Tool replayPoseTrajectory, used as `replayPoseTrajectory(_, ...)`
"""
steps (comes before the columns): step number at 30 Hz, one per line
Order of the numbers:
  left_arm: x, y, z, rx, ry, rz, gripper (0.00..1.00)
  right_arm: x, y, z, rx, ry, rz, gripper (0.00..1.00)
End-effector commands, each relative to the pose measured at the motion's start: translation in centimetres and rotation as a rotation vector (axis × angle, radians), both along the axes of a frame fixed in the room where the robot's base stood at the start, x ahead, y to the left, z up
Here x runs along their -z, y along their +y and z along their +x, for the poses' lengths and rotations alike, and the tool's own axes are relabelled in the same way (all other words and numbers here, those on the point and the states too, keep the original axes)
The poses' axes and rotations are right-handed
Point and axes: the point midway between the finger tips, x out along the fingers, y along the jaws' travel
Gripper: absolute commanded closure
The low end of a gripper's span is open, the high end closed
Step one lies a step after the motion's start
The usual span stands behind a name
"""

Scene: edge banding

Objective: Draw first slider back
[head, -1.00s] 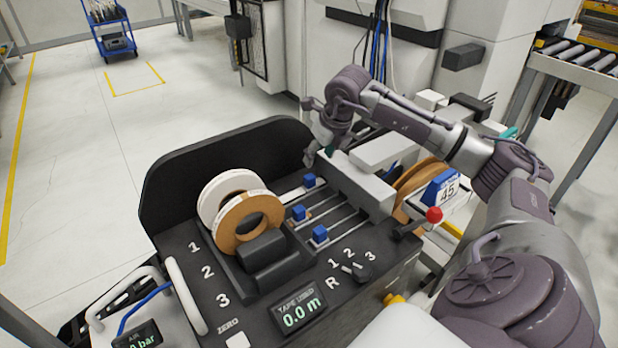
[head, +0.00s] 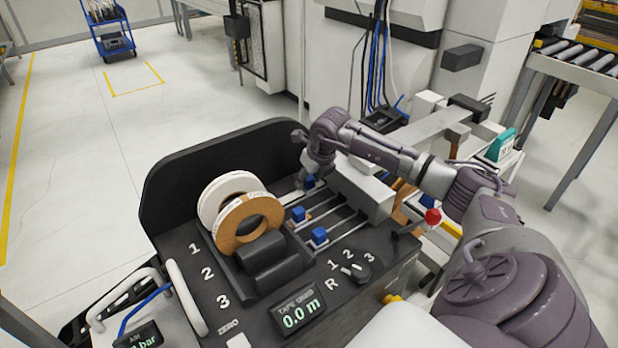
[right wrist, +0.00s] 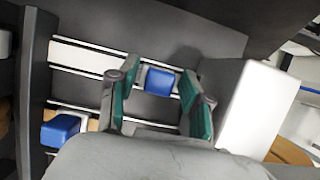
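Several blue slider knobs sit on the rails of the black tape unit. The first slider (head: 309,182) is the farthest one, partly hidden by my right gripper (head: 308,180) in the head view. In the right wrist view its blue knob (right wrist: 160,79) lies between the two green-padded fingers of my right gripper (right wrist: 160,88), with gaps visible on both sides. The gripper is open around it. The second slider (head: 298,214) and third slider (head: 319,235) stand nearer in the head view. My left gripper is not in view.
White and brown tape rolls (head: 250,222) stand left of the sliders. A pale block (head: 362,190) spans the rails' right end. A red-knobbed lever (head: 432,216) and a selector knob (head: 360,270) are to the right. The black back panel (head: 215,165) rises behind.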

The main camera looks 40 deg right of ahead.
Motion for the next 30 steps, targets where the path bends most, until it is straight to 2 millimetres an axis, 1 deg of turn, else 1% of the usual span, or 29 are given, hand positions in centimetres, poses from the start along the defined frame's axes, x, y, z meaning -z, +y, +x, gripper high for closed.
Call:
replayPoseTrajectory(1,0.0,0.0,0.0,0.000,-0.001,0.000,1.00,0.0,0.0,0.0,0.000,0.000,0.000,0.64)
replayPoseTrajectory(6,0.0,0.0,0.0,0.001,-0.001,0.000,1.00,0.0,0.0,0.0,0.000,0.000,0.000,0.93)
replayPoseTrajectory(7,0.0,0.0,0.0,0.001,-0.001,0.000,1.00,0.0,0.0,0.0,0.000,0.000,0.000,0.97)
replayPoseTrajectory(8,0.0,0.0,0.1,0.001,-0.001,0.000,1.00,0.0,0.0,0.0,0.000,0.000,0.000,1.00)
replayPoseTrajectory(14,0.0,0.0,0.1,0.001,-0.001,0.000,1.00,-0.1,0.0,0.0,0.000,0.000,0.000,1.00)
replayPoseTrajectory(17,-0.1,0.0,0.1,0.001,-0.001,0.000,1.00,-0.1,0.4,0.1,-0.001,0.000,0.001,1.00)
replayPoseTrajectory(20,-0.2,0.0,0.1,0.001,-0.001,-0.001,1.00,-0.1,2.2,0.3,-0.006,0.000,0.003,1.00)
replayPoseTrajectory(24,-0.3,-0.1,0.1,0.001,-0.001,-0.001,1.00,-0.1,5.8,0.7,-0.007,-0.001,0.005,1.00)
replayPoseTrajectory(27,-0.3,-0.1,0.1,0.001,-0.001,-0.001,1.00,-0.1,7.8,1.0,-0.006,-0.001,0.004,1.00)
replayPoseTrajectory(30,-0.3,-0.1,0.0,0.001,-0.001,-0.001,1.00,-0.1,9.0,1.0,-0.004,0.000,0.002,1.00)
